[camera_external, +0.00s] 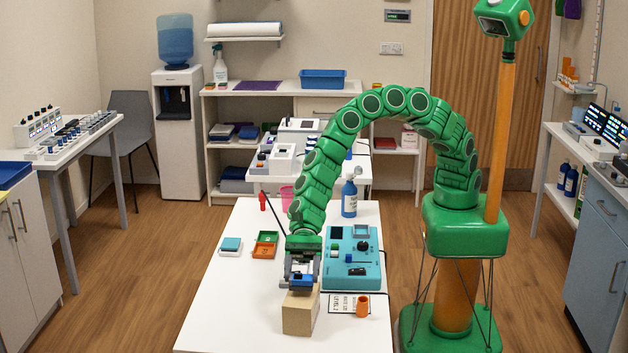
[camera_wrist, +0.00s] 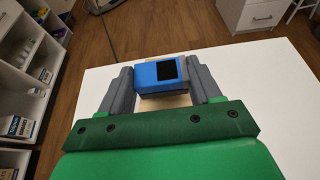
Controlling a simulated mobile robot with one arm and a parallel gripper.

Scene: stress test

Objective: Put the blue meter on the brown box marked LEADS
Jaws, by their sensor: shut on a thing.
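The blue meter (camera_wrist: 157,74), with a dark screen, sits between the two grey fingers of my gripper (camera_wrist: 160,82) in the wrist view. My gripper (camera_external: 301,279) is shut on it. In the external view the blue meter (camera_external: 301,280) shows at the top of the brown box (camera_external: 299,315), which stands near the front of the white table. I cannot tell whether the meter touches the box top. In the wrist view only a strip of the box (camera_wrist: 165,101) shows below the meter. No LEADS marking can be read on the faces in view.
A teal device with knobs (camera_external: 351,258) stands right of my gripper. A printed card (camera_external: 343,304) and an orange cup (camera_external: 362,306) lie right of the box. Orange and green trays (camera_external: 264,250) are behind left. The table (camera_external: 225,310) is clear left of the box.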

